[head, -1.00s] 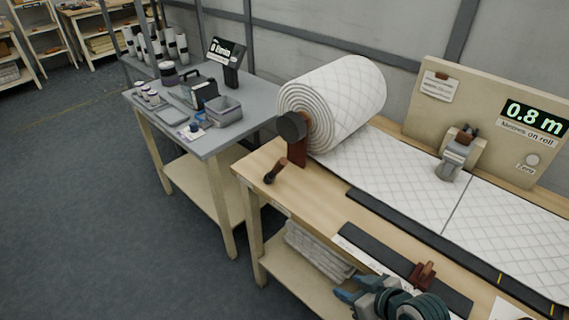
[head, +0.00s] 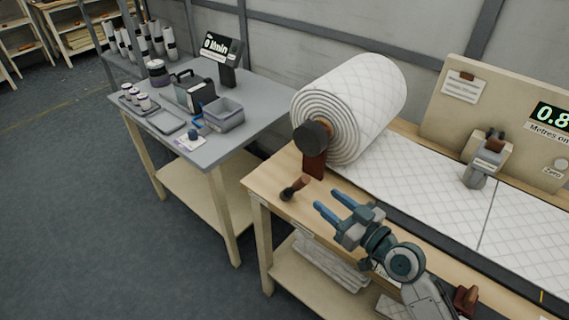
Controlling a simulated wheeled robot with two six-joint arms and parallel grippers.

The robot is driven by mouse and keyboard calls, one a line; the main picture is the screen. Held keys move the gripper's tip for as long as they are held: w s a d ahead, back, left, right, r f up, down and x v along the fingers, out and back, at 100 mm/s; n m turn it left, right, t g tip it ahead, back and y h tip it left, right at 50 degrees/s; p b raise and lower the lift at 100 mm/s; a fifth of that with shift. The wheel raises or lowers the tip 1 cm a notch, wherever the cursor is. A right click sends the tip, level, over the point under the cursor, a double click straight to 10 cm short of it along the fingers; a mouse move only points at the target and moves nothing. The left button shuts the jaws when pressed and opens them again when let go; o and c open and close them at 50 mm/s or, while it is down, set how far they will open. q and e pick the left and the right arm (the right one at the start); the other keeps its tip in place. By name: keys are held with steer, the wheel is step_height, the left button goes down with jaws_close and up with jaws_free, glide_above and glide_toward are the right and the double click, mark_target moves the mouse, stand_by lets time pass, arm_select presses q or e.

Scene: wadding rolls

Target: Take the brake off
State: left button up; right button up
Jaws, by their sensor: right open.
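A small lever with a brown grip and dark end (head: 297,186), which appears to be the brake, is at the near left corner of the wooden bench, below the roll. The white quilted wadding roll (head: 358,103) sits on a spindle with a dark round end cap (head: 312,136) and a brown bracket (head: 314,164). My right gripper (head: 326,199) has its blue fingers apart and empty. It is just right of the lever, pointing toward it, apart from it in the picture. My left gripper is not in view.
A wadding sheet (head: 429,190) runs right along the bench, under a grey clamp-like device (head: 483,160). A brown-handled piece (head: 466,299) is at the bench's front edge. A grey side table (head: 244,139) holds a bin, a case and jars. The floor at left is clear.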

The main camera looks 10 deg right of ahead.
mark_target(303, 178)
steer(key=x, duration=0.1)
steer(key=p+x, duration=0.1)
steer(key=x, duration=0.2)
steer(key=shift+w+r, duration=0.1)
steer(key=shift+r, duration=0.25)
steer(key=p+x, duration=0.2)
steer(key=x, duration=0.4)
steer(key=shift+f, duration=0.1)
steer(key=shift+w+a+p, duration=0.3)
steer(key=shift+w, duration=0.2)
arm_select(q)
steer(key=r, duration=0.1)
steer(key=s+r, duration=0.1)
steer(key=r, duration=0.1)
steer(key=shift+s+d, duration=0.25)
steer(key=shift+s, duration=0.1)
arm_select(e)
steer(key=shift+f, duration=0.1)
